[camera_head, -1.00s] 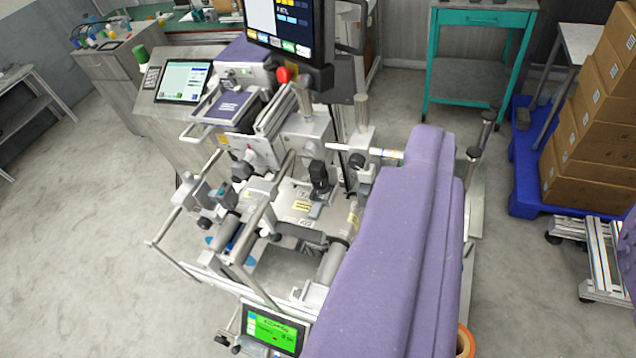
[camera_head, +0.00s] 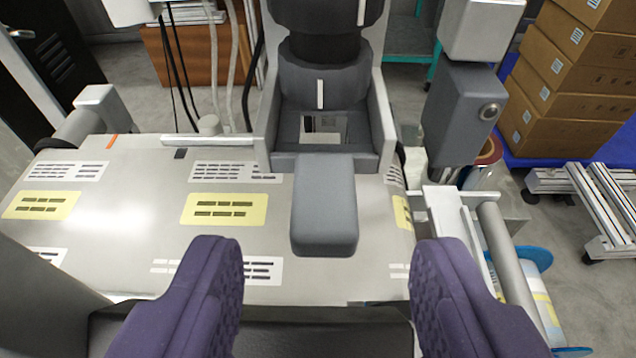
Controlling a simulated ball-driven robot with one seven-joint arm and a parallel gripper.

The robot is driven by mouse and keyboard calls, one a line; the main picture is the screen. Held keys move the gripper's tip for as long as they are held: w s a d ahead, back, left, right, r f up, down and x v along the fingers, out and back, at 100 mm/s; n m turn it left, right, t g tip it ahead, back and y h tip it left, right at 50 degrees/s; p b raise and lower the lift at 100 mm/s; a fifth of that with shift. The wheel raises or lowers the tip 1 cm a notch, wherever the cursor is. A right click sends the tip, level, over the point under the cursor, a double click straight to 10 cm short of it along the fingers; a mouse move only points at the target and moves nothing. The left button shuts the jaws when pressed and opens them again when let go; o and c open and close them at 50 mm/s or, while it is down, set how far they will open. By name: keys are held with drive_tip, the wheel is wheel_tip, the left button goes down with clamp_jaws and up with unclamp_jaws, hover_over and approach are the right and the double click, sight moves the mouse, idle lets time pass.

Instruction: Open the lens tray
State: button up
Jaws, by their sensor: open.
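My gripper (camera_head: 328,250) shows as two purple padded fingers at the bottom, spread wide apart with nothing between them. Ahead of it stands a dark grey housing (camera_head: 320,80) with a white mark and a small recess holding a pale, shiny plate. A grey rounded block (camera_head: 325,205) sticks out from the housing's lower front towards me. This block may be the lens tray or its handle; I cannot tell for sure. The block's near end lies between the lines of my two fingers, and neither finger appears to touch it.
A pale metal deck (camera_head: 130,210) with yellow and white labels spreads around the block. A dark grey post (camera_head: 460,120) stands to the right, with a metal roller (camera_head: 510,265) below it. Cardboard boxes (camera_head: 570,85) are stacked at the far right. Hoses hang behind the deck.

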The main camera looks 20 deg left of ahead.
sight(323, 215)
drive_tip(key=b+x, duration=0.1)
drive_tip(key=x, duration=0.3)
drive_tip(key=shift+w+a+f, duration=0.1)
drive_tip(key=shift+c, duration=0.4)
clamp_jaws()
